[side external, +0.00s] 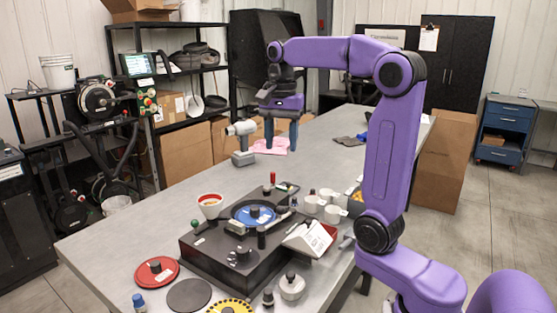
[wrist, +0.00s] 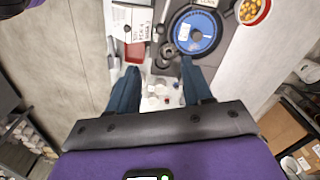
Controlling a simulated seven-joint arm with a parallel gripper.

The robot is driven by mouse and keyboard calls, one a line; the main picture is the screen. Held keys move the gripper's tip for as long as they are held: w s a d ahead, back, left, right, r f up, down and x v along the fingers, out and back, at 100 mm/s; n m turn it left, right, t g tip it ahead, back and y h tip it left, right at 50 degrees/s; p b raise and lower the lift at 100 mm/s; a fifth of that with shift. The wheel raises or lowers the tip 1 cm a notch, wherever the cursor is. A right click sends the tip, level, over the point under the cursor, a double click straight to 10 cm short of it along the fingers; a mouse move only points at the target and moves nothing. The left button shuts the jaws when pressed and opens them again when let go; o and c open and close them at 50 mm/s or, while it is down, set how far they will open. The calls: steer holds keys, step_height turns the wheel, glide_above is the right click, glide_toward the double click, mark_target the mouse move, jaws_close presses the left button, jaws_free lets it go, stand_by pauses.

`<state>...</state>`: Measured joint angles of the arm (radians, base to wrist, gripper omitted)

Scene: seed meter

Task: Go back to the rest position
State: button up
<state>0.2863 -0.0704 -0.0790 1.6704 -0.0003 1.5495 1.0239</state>
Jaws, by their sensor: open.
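My gripper (side external: 281,146) hangs from my purple arm in the side view, fingers pointing down, well above the far part of the grey table (side external: 190,172). Its two dark blue fingers are apart and nothing shows between them. In the wrist view the open fingers (wrist: 160,68) frame the table below. The black seed meter (side external: 215,262) stands on the near part of the table with a blue disc (side external: 254,214) on top. The blue disc also shows at the top of the wrist view (wrist: 197,33). My gripper is apart from all of these.
A grey drill-like tool (side external: 242,143) and a pink cloth (side external: 270,147) lie near my gripper in the side view.

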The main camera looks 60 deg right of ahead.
steer(key=s+a+f+n, duration=0.4)
steer(key=a+n, duration=0.2)
steer(key=n, duration=0.1)
steer(key=s+a+f+n, duration=0.4)
steer(key=a+f+n, duration=0.1)
steer(key=a+n, duration=0.2)
steer(key=s+a+f+n, duration=0.1)
steer(key=s+f+n, duration=0.2)
steer(key=s+n, duration=0.3)
steer(key=s+a+f+n, duration=0.1)
steer(key=s+f+n, duration=0.3)
steer(key=s, duration=0.5)
steer(key=n, duration=0.2)
steer(key=shift+f+n, duration=0.2)
steer(key=shift+n, duration=0.2)
